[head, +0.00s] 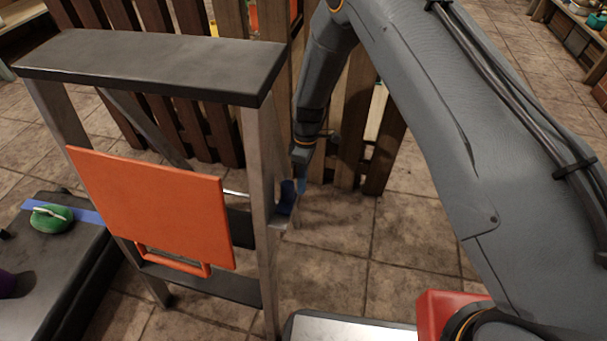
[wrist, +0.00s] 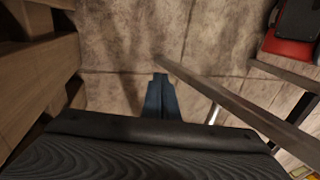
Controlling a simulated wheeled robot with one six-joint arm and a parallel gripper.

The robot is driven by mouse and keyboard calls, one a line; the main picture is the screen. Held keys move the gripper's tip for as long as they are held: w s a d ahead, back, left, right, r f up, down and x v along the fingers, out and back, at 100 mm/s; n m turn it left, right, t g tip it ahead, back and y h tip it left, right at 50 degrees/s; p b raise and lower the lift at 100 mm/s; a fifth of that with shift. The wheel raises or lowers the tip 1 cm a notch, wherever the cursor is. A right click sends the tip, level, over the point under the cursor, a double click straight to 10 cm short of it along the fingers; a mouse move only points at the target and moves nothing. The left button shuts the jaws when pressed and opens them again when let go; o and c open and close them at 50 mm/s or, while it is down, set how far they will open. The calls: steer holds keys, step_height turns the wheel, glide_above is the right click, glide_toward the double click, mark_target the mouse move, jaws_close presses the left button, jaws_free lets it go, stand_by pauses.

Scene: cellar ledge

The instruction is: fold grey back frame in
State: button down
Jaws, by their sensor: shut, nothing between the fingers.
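A folding step stool stands at the left in the head view, with a dark flat top (head: 155,65). A grey frame (head: 258,190) of upright posts is under the top, and a thinner grey bar (head: 145,125) slants behind. I cannot tell for sure which bars are the back frame. An orange panel (head: 150,205) hangs tilted between the posts. My gripper (head: 294,190) is down just right of the right post, its blue fingers partly hidden. In the wrist view my gripper (wrist: 162,92) is shut and empty, beside a long grey bar (wrist: 235,105); contact is unclear.
A wooden slatted fence (head: 350,130) stands close behind my gripper. A dark low platform (head: 50,260) at the left carries a green object (head: 52,217) and a blue strip (head: 88,215). Tiled floor (head: 415,240) is open to the right of the stool.

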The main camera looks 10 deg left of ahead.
steer(key=s, duration=0.1)
steer(key=s+f+b, duration=0.1)
steer(key=s+f, duration=0.1)
steer(key=s, duration=0.1)
steer(key=shift+s+a+f+b, duration=0.1)
steer(key=shift+a+b, duration=0.1)
steer(key=shift+b, duration=0.1)
steer(key=shift+s, duration=0.1)
steer(key=s+a+f+g+p, duration=0.1)
steer(key=s+f+g+p, duration=0.1)
steer(key=s, duration=1.2)
steer(key=shift+f+g+p, duration=0.4)
steer(key=shift+f+g, duration=0.1)
steer(key=shift+g, duration=0.1)
steer(key=shift+w, duration=0.1)
